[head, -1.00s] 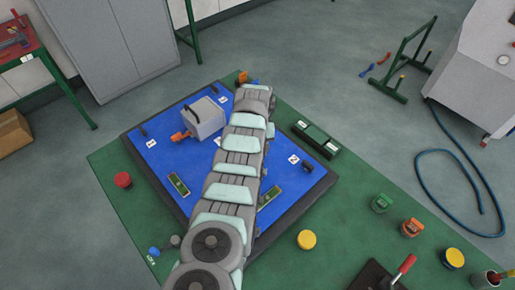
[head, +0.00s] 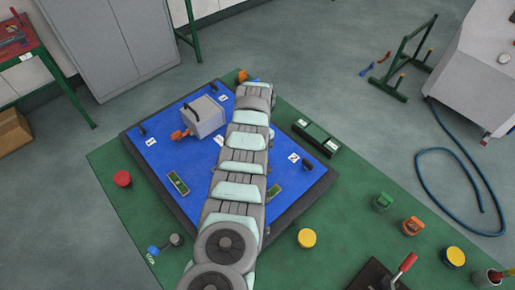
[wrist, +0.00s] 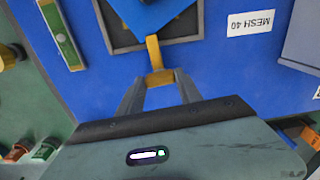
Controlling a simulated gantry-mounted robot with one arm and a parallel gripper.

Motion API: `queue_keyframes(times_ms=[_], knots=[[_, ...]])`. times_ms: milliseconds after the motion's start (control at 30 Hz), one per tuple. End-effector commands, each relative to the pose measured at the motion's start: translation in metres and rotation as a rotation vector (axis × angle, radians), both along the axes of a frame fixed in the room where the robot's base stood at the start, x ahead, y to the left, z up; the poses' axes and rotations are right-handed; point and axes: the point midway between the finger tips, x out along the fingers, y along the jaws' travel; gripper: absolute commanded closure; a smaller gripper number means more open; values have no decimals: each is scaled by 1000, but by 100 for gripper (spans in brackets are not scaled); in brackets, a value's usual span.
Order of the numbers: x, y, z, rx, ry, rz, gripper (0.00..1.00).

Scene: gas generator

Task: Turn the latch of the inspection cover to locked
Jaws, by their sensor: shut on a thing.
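In the wrist view, a yellow latch (wrist: 153,52) sits at the near edge of the grey-framed opening (wrist: 198,22). A blue cover (wrist: 150,12) lies at that opening, turned at an angle to the frame and cut off by the top of the view. My gripper (wrist: 159,77) is shut on the near end of the yellow latch. The latch points from the frame edge towards my gripper. In the head view my own arm hides the gripper, the latch and the cover.
The blue panel (head: 160,160) bears a grey box (head: 204,116) with a dark handle and an orange fitting. A level vial (wrist: 62,35) and a "MESH 40" label (wrist: 249,23) flank the opening. A grey block (wrist: 303,38) stands at the right.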

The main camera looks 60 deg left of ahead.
Motion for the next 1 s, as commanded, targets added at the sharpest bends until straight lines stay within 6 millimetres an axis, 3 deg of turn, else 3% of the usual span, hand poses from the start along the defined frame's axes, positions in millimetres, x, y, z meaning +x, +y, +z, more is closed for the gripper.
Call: queue_keyframes(times_ms=[700,733,1000], knots=[[0,0,-1,-1,1,-79,99],[0,0,-1,-1,1,-79,57],[0,0,0,0,1,-78,36]])
